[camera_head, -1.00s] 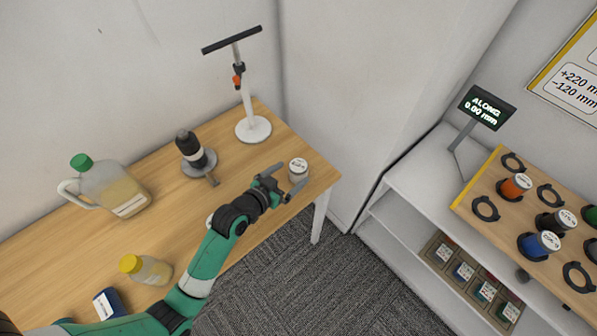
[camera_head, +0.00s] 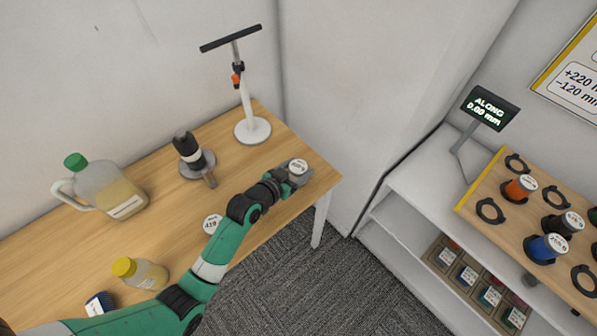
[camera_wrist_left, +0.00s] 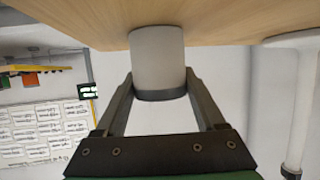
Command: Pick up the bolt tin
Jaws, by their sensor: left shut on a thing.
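The bolt tin (camera_head: 298,167) is a small pale grey cylinder with a white labelled lid, near the right end of the wooden table. My left gripper (camera_head: 294,175) is shut on it, with a finger on each side. In the left wrist view the tin (camera_wrist_left: 158,58) sits between the two dark fingers (camera_wrist_left: 160,98), against the wooden surface, with a dark band at its end. I see no clear gap between the tin and the table. My right gripper is not in view.
A shelf with a spool board (camera_head: 480,205) stands right.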

